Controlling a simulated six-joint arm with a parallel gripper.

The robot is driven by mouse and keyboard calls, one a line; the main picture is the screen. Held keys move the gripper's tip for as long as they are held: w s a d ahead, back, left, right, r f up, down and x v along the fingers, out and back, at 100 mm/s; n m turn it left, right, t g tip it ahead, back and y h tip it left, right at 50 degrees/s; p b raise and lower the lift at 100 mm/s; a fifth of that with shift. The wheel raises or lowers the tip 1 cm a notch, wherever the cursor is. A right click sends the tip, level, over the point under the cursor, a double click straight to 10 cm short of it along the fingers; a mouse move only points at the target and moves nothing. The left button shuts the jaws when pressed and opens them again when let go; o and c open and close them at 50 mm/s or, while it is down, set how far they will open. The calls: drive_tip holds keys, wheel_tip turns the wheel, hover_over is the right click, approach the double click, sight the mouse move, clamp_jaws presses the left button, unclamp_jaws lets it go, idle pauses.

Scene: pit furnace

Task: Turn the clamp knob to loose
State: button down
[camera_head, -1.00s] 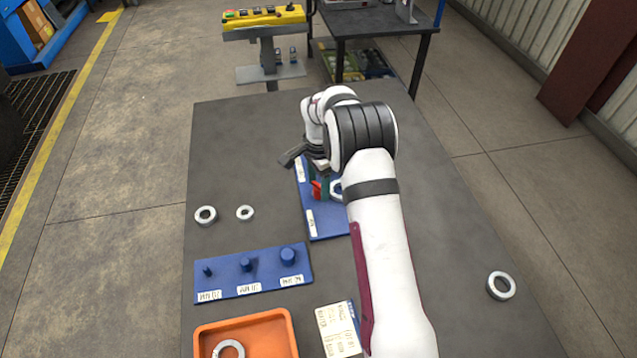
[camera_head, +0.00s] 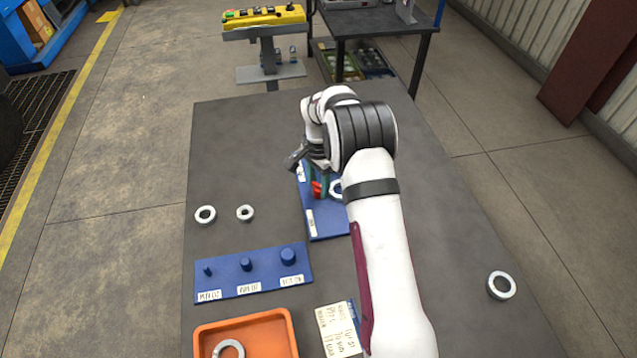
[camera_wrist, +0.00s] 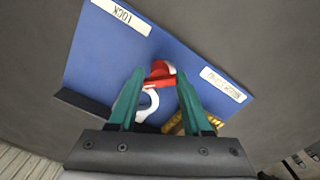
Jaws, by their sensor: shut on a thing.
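The red clamp knob (camera_wrist: 160,73) sits on a blue plate (camera_wrist: 100,57) and also shows in the head view (camera_head: 317,189). A label reading LOCK (camera_wrist: 121,16) is on one end of the plate, and a second label (camera_wrist: 223,84), hard to read, is toward the other. My gripper (camera_wrist: 155,76) has its green fingers on both sides of the red knob and is shut on it. A white ring (camera_wrist: 148,103) lies beside the knob, partly hidden by a finger. My wrist covers part of the plate in the head view.
Two loose rings (camera_head: 205,214) (camera_head: 245,213) lie left of the plate, one ring (camera_head: 501,285) at the right. In front are a blue peg board (camera_head: 254,274), an orange tray (camera_head: 200,340) with a ring, and a paper card (camera_head: 338,329). The table's far left is clear.

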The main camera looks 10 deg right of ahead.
drive_tip(key=n, duration=0.9)
drive_tip(key=shift+n, duration=0.3)
idle(0.3)
drive_tip(key=c, duration=0.6)
unclamp_jaws()
drive_tip(key=shift+r, duration=0.1)
